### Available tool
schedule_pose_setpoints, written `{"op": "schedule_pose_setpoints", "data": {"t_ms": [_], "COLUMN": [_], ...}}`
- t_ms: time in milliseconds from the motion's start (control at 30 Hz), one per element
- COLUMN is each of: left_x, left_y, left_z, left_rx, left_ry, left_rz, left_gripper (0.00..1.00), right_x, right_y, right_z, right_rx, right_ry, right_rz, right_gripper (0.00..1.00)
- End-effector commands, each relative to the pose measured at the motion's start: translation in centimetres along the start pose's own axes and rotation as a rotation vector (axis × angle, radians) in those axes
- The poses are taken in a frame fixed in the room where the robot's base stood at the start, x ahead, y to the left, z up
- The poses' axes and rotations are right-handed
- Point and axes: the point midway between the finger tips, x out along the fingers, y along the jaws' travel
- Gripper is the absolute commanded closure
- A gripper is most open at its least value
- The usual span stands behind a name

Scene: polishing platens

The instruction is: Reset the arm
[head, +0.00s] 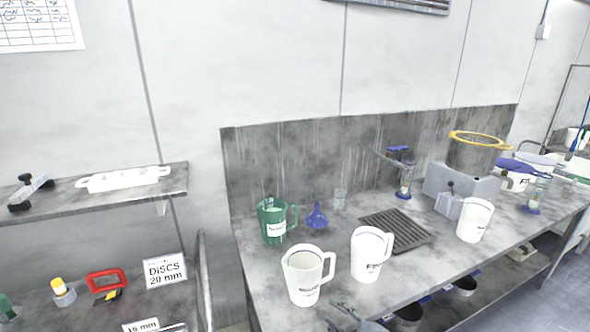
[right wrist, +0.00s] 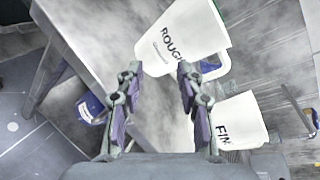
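My right gripper (head: 350,314) shows only partly at the bottom edge of the head view, just in front of the white jugs. In the right wrist view the right gripper (right wrist: 158,72) is open, with its two fingers apart and nothing held between them. A white jug labelled "ROUGH" (right wrist: 182,38) stands just beyond the fingertips; I cannot tell how large the gap is. It is likely the front white jug (head: 302,276) in the head view. A second white jug (right wrist: 238,118), its label partly cut off, is beside the right finger. My left gripper is in neither view.
The grey bench (head: 262,290) also holds a green jug (head: 272,222), a blue funnel (head: 316,216), a drain grate (head: 398,228) and another white jug (head: 475,220). A shelf (head: 110,205) and a "DISCS 20 mm" sign (head: 165,271) stand left. Pots sit below the bench.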

Motion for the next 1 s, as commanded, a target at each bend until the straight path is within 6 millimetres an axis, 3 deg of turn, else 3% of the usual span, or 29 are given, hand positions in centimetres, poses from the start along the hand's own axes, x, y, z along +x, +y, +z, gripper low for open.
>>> {"op": "schedule_pose_setpoints", "data": {"t_ms": [33,100,233,400,667,700,1000], "left_x": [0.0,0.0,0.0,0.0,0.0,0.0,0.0], "left_y": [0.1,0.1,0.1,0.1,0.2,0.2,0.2], "left_z": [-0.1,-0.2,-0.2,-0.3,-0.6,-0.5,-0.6], "left_rx": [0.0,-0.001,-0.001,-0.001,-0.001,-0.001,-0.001], "left_ry": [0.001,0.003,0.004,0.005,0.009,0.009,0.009], "left_rz": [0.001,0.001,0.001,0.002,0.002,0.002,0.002], "left_gripper": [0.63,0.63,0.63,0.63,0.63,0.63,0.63], "right_x": [-1.6,-3.9,-8.2,-13.9,-22.1,-22.6,-19.4], "right_y": [2.9,5.9,9.1,10.8,10.9,11.2,17.1], "right_z": [0.5,0.2,-1.3,-3.1,-4.8,-5.3,-12.2], "right_rx": [-0.264,-0.59,-1.016,-1.375,-1.675,-1.692,-1.653], "right_ry": [0.026,0.055,0.079,0.078,0.032,0.021,0.004], "right_rz": [0.122,0.287,0.548,0.848,1.247,1.288,1.306], "right_gripper": [0.63,0.63,0.63,0.63,0.63,0.63,0.63]}}
